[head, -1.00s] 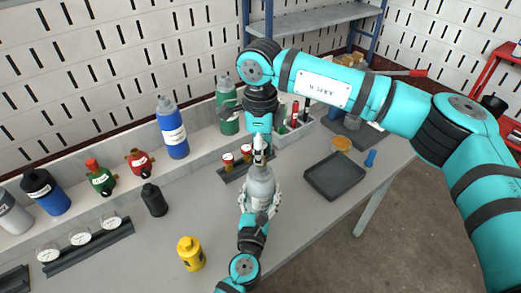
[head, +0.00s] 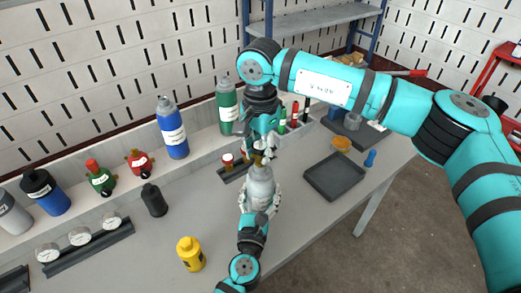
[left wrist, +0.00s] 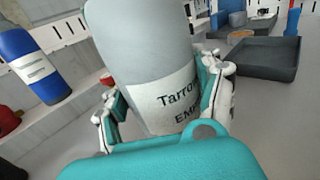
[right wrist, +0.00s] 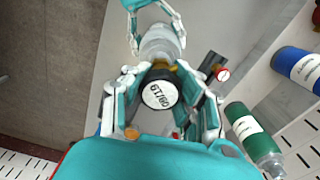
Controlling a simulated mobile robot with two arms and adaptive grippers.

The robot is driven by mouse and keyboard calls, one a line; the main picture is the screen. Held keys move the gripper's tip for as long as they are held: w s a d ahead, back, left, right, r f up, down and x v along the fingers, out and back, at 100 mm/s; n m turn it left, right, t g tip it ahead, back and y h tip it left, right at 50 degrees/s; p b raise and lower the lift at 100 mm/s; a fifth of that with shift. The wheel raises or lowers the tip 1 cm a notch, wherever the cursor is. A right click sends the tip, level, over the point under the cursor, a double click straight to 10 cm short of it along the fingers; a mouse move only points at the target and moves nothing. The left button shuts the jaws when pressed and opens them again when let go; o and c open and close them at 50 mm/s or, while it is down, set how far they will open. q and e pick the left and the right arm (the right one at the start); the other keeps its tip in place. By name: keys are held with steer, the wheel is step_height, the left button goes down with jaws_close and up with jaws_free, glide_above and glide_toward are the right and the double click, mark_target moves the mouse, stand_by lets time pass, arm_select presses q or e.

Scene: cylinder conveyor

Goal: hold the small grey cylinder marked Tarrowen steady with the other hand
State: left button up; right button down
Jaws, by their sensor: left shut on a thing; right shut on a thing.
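The small grey cylinder (head: 260,183) stands upright over the table.
A red-topped item sits in a dark rack (head: 232,174) behind the cylinder. A dark empty tray (head: 335,178) is to the right. A yellow bottle (head: 190,254) and a black bottle (head: 154,200) stand left. Blue (head: 172,130) and green (head: 228,108) cylinders stand behind.

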steer(key=shift+w+n, duration=0.1)
steer(key=shift+n, duration=0.6)
steer(key=n, duration=0.3)
steer(key=shift+n, duration=1.5)
steer(key=shift+n, duration=1.2)
steer(key=n, duration=0.3)
steer(key=shift+n, duration=0.3)
